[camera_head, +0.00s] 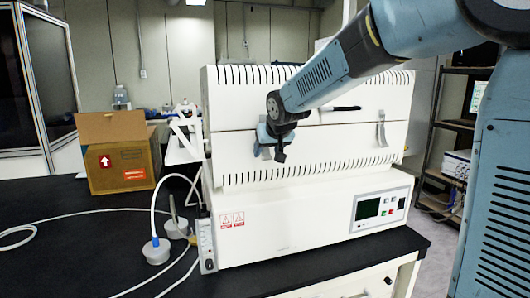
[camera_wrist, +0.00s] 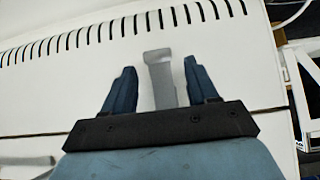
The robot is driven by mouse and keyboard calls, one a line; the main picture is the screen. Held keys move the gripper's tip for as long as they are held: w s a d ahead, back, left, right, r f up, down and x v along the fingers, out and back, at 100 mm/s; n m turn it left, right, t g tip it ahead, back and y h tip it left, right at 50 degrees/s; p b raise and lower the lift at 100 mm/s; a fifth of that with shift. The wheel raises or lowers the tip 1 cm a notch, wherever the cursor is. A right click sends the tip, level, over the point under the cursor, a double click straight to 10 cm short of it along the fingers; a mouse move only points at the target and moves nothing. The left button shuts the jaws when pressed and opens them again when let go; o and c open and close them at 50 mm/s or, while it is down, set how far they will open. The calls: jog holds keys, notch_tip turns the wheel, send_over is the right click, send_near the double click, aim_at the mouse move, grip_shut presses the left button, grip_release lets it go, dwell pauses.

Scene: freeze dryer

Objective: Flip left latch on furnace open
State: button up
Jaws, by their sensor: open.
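The white furnace (camera_head: 335,150) stands on the black bench in the head view. Its left latch is a grey metal strip that shows clearly in the wrist view (camera_wrist: 161,78). In the head view my arm and gripper mostly hide this latch. My gripper (camera_head: 280,152) is at the left part of the furnace front, over the seam. In the wrist view my gripper (camera_wrist: 159,70) is open, with one blue finger on each side of the latch. Gaps show between the latch and both fingers. Whether the fingers reach around it in depth I cannot tell.
The right latch (camera_head: 381,135) is on the furnace front, with a dark handle (camera_head: 346,108) between. A control panel (camera_head: 381,208) is below. A cardboard box (camera_head: 118,152), a white stand (camera_head: 184,135) and tubing are left of the furnace. A shelf rack stands right.

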jog(key=shift+w+a+f, duration=0.1)
jog(key=shift+w+f, duration=0.3)
jog(key=shift+c, duration=0.3)
